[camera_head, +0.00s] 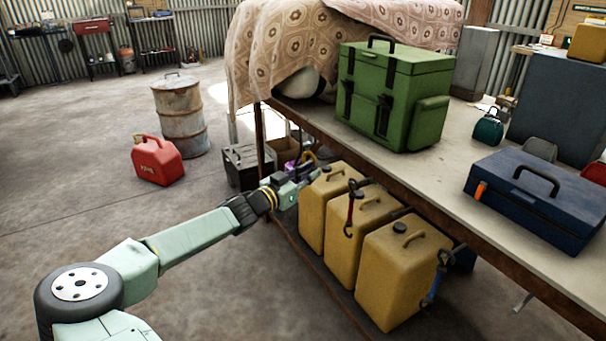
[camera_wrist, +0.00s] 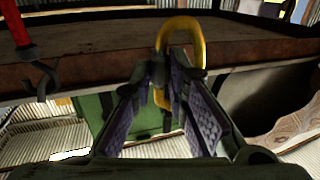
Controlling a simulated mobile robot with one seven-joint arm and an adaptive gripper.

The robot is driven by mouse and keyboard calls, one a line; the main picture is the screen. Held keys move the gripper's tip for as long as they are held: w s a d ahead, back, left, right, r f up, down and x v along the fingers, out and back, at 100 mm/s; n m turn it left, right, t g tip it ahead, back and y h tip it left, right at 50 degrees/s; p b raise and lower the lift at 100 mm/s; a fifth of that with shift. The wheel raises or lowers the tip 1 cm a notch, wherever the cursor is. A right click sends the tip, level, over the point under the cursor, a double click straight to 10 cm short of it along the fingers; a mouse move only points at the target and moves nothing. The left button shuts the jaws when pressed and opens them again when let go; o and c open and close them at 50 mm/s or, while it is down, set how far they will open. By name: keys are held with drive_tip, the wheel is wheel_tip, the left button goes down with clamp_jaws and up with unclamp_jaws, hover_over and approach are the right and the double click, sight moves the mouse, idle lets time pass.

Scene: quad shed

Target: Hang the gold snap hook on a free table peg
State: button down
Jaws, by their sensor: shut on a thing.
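The gold snap hook (camera_wrist: 186,32) is a yellow loop between the fingertips of my gripper (camera_wrist: 168,92) in the wrist view. My gripper is shut on its side, and the loop extends past the fingertips in front of the table edge. In the head view, my gripper (camera_head: 303,168) is beside the table's left end, above the jerrycans, with the hook (camera_head: 309,158) small at its tip. A red hook (camera_head: 350,206) and a blue hook (camera_head: 434,284) hang along the table's front edge. A bare metal piece, perhaps a peg, (camera_head: 522,302) sticks out farther right. Other pegs are unclear.
Yellow jerrycans (camera_head: 385,262) stand under the table (camera_head: 452,190). A green case (camera_head: 395,95) and a blue toolbox (camera_head: 540,197) sit on top. The red hook's strap (camera_wrist: 18,28) hangs near my gripper in the wrist view. Open floor lies left.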

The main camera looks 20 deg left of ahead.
drive_tip(key=shift+w+d+p, duration=0.5)
drive_tip(key=shift+w+d, duration=0.3)
drive_tip(key=shift+w, duration=0.25)
drive_tip(key=shift+w+d+f+b, duration=0.55)
drive_tip(key=shift+f+b, duration=0.25)
drive_tip(key=shift+b, duration=0.55)
drive_tip(key=shift+w+b, duration=0.1)
drive_tip(key=shift+b, duration=0.2)
drive_tip(key=c, duration=1.5)
unclamp_jaws()
